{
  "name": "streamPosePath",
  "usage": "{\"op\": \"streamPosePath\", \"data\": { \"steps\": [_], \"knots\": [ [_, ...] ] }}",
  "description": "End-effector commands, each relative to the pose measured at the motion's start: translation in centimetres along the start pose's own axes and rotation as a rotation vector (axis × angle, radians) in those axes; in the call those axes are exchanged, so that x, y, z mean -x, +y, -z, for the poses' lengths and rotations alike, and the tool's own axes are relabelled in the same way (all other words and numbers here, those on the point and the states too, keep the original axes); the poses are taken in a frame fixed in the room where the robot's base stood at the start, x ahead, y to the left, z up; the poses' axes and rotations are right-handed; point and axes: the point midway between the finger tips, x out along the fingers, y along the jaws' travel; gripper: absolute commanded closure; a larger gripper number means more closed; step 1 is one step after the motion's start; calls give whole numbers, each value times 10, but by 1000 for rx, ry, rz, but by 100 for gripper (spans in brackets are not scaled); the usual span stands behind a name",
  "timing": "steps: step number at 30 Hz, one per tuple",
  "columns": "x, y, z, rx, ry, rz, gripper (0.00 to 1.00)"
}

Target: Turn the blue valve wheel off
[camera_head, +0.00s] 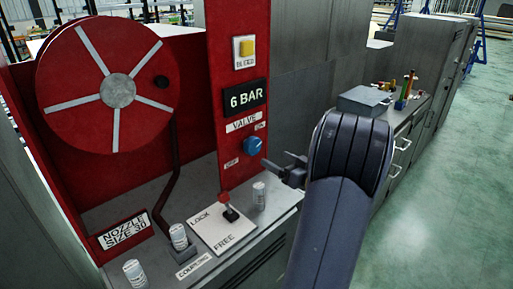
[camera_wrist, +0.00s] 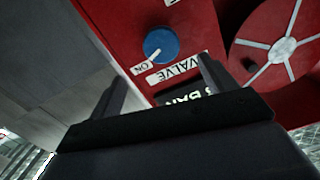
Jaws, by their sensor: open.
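The blue valve wheel (camera_head: 252,146) sits on the red upright panel, under the VALVE label (camera_head: 243,122). An ON label (camera_head: 260,126) is at its upper right and an OFF label (camera_head: 231,163) at its lower left. My gripper (camera_head: 281,168) is open and empty, just to the right of and below the wheel, apart from it. In the wrist view the blue wheel (camera_wrist: 161,44) shows beyond and between my two fingers (camera_wrist: 158,78). A small pale mark on the wheel seems to face the ON label (camera_wrist: 143,68).
A 6 BAR display (camera_head: 246,97) and yellow button (camera_head: 247,47) are above the wheel. A red-knobbed lever (camera_head: 227,206) and white cylinder (camera_head: 259,196) stand below it on the grey counter. A red hose reel (camera_head: 108,84) is at the left.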

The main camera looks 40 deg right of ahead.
Motion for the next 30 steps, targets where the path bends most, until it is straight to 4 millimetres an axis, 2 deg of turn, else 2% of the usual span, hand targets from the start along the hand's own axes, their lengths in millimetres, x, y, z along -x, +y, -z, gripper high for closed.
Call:
{"op": "streamPosePath", "data": {
  "steps": [9, 15, 20, 27, 30],
  "knots": [
    [-61, -3, 3, -3, -3, 7, 21],
    [-88, -3, 1, -3, -4, 5, 21],
    [-97, -2, 0, -2, -3, 4, 21],
    [-97, -2, -1, -2, -3, 3, 21],
    [-97, -2, 0, -2, -3, 3, 27]
  ]
}}
